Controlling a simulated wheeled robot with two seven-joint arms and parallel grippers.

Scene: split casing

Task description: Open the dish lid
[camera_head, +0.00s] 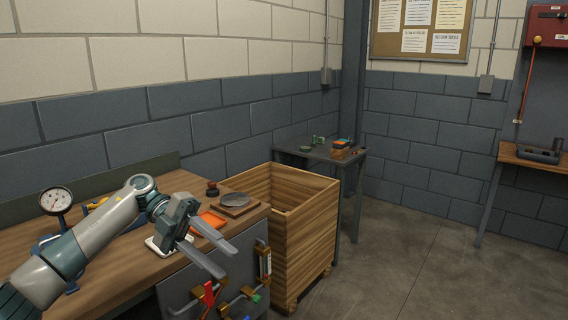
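A round grey dish (235,199) sits on a square wooden board (238,211) near the far right corner of the workbench. Its top looks flat; I cannot make out a separate lid or a handle on it. My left gripper (229,262) is in front of and below the dish in the picture, apart from it. Its two long grey fingers are spread with nothing between them, pointing down to the right past the bench's edge. My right gripper is out of view.
An orange tray (208,222) and a small dark red object (212,188) are near the dish. A pressure gauge (56,200) stands at left. A tall wooden crate (308,235) stands right of the workbench (118,258). Open floor lies right.

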